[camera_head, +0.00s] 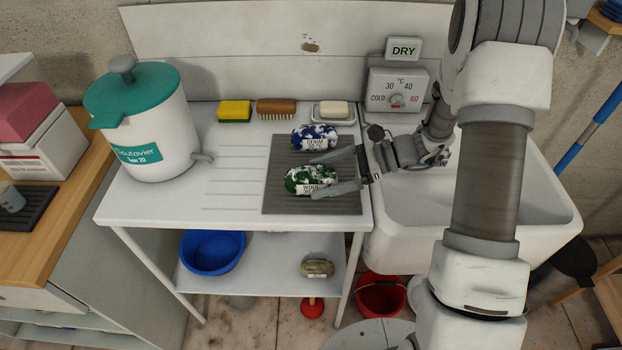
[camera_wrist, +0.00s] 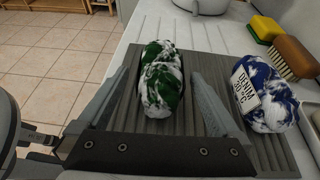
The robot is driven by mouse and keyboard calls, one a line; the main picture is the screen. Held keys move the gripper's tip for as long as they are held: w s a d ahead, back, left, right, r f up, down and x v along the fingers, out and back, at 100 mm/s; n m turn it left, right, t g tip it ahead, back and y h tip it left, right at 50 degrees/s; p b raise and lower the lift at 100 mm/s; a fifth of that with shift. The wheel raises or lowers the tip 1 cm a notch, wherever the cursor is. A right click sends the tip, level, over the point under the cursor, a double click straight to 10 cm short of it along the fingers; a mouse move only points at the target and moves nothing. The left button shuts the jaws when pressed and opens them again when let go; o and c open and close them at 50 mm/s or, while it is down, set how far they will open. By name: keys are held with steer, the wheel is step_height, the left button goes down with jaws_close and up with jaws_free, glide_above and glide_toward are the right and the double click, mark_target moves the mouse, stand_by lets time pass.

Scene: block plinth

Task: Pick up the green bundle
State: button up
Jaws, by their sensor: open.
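The green bundle (camera_head: 308,178), a green and white roll with a white label, lies on a dark grey ribbed mat (camera_head: 285,206) on the white drainboard. It also shows in the wrist view (camera_wrist: 161,80), lying between my two fingers. My gripper (camera_head: 328,174) reaches in from the right, open, with one finger on either side of the bundle. In the wrist view my gripper (camera_wrist: 160,95) has a gap between each finger and the bundle. I cannot tell how high the fingers are above the mat.
A blue and white bundle (camera_head: 314,137) lies just behind on the mat, outside my finger. A sponge (camera_head: 235,111), a brush (camera_head: 276,108) and a soap dish (camera_head: 333,113) line the back. A white pot (camera_head: 160,139) stands left; a sink (camera_head: 470,205) is right.

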mark_target(311, 180)
steer(key=shift+x, duration=1.55)
steer(key=shift+d, duration=0.1)
jaws_close()
